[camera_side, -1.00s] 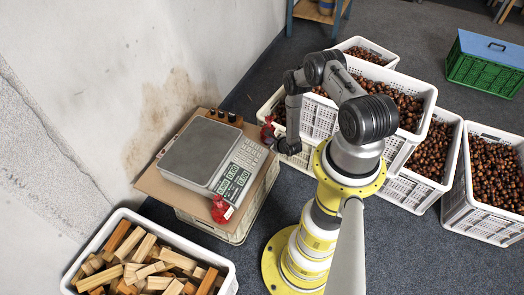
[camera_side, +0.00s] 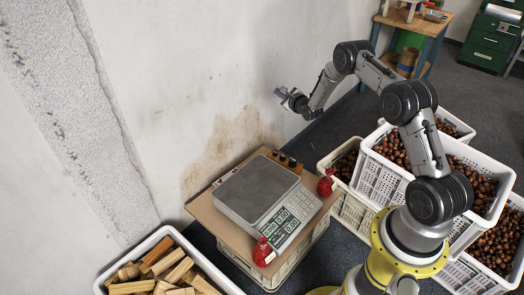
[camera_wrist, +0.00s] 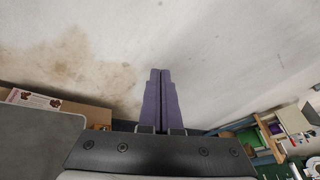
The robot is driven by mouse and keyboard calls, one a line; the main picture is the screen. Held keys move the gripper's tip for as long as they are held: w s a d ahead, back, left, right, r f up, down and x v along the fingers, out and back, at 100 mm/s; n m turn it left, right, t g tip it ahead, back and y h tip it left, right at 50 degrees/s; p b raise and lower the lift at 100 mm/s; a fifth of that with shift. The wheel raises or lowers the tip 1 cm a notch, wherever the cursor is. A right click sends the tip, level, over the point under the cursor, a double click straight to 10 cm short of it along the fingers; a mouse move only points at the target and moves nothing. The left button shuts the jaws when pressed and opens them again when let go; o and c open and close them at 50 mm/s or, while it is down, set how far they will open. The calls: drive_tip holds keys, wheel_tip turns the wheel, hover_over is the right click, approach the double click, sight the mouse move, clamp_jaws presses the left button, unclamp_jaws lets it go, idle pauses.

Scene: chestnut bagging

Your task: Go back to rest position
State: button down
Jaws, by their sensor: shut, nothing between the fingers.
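My gripper (camera_side: 283,94) is raised high in front of the wall in the side view, well above the scale and empty. In the wrist view its purple fingers (camera_wrist: 160,78) lie together, with nothing between them. One red bag (camera_side: 265,252) sits at the front corner of the scale (camera_side: 258,192). Another red bag (camera_side: 326,184) stands at the right side of the board (camera_side: 205,212) under the scale. The gripper is far from both bags.
White crates of chestnuts (camera_side: 383,185) stand on the right. A white crate of wood blocks (camera_side: 165,232) is at lower left. The wall (camera_side: 230,60) is behind the gripper; a wooden bench (camera_side: 430,32) stands at the back. The space around the gripper looks free.

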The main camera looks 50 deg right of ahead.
drive_tip(key=w+a+r+n, duration=0.1)
drive_tip(key=a+r, duration=0.2)
drive_tip(key=r, duration=0.3)
drive_tip(key=w+a+r+n+t+y, duration=0.1)
drive_tip(key=a+r, duration=0.1)
drive_tip(key=r, duration=0.4)
drive_tip(key=w+a+r+n, duration=0.1)
drive_tip(key=a+r+n, duration=0.15)
drive_tip(key=r, duration=0.35)
drive_tip(key=s+a+r+n+y, duration=0.1)
drive_tip(key=s+a+r+n, duration=0.3)
drive_tip(key=s+a+r, duration=0.5)
drive_tip(key=s+a+r+n+y, duration=0.2)
drive_tip(key=s+a+r+n, duration=0.2)
drive_tip(key=a+r, duration=0.55)
drive_tip(key=s+a+r+n+g+y, duration=0.15)
drive_tip(key=s+n, duration=0.25)
drive_tip(key=s, duration=0.4)
drive_tip(key=s+a+r+n+g, duration=0.1)
drive_tip(key=s+a+r+n, duration=0.2)
drive_tip(key=s, duration=0.6)
drive_tip(key=s+a+f+n+g, duration=0.1)
drive_tip(key=s+f+n+g, duration=0.6)
drive_tip(key=s+f+n, duration=0.6)
drive_tip(key=s+f, duration=0.3)
drive_tip(key=s, duration=0.2)
drive_tip(key=shift+a+f, duration=0.15)
drive_tip(key=shift+a, duration=0.2)
drive_tip(key=shift+s+n+y, duration=0.1)
drive_tip(key=shift+n+y, duration=0.15)
